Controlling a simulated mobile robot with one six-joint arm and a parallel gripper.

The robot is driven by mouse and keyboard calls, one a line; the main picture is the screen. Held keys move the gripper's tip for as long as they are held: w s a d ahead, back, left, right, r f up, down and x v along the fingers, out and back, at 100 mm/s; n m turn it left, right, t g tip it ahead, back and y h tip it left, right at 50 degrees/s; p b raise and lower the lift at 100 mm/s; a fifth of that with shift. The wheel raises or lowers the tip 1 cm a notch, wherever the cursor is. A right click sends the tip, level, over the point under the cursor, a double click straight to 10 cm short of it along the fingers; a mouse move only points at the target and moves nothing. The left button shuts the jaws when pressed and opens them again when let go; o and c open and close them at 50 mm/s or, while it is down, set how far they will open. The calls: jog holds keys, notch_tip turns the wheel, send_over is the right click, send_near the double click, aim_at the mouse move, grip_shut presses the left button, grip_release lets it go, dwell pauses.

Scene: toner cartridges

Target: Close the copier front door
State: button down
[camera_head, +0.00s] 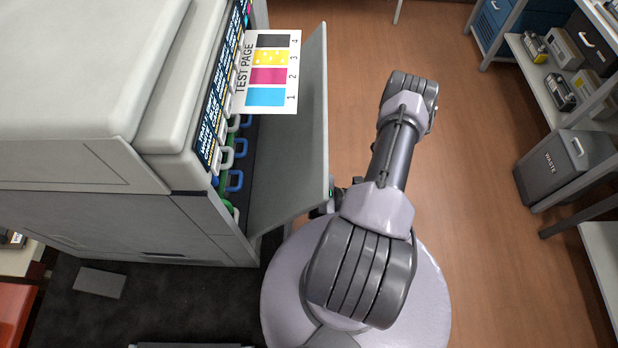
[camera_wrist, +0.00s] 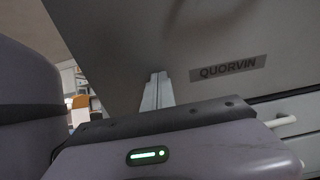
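The copier (camera_head: 110,170) stands at the left with its grey front door (camera_head: 295,150) swung partly open. Colored handles show in the bay behind the door, some blue, some green and some pale. In the wrist view the door's outer face (camera_wrist: 205,35) fills the upper right and carries a QUORVIN label (camera_wrist: 228,68). My gripper's narrow fingers (camera_wrist: 157,90) are together with nothing visible between them. Their tips are at or very close to the door's outer face; I cannot tell whether they touch.
A printed test page (camera_head: 272,72) sticks out of the copier above the door opening. A grey waste bin (camera_head: 567,168) and shelves with cartridges (camera_head: 560,90) stand at the right. The wooden floor between is clear. A pale bar handle (camera_wrist: 282,121) shows in the wrist view.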

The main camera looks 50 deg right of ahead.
jog(key=s+d+r+p, duration=0.3)
jog(key=s+d+r, duration=0.3)
jog(key=s, duration=0.4)
jog(key=shift+d+r, duration=0.2)
jog(key=shift+d, duration=0.05)
jog(key=shift+s, duration=0.1)
jog(key=p+x, duration=0.1)
jog(key=x, duration=0.1)
jog(key=p+x, duration=0.1)
jog(key=x, duration=0.1)
jog(key=d+r+p+x, duration=0.1)
jog(key=p+x, duration=0.1)
jog(key=x, duration=0.1)
jog(key=shift+s, duration=0.1)
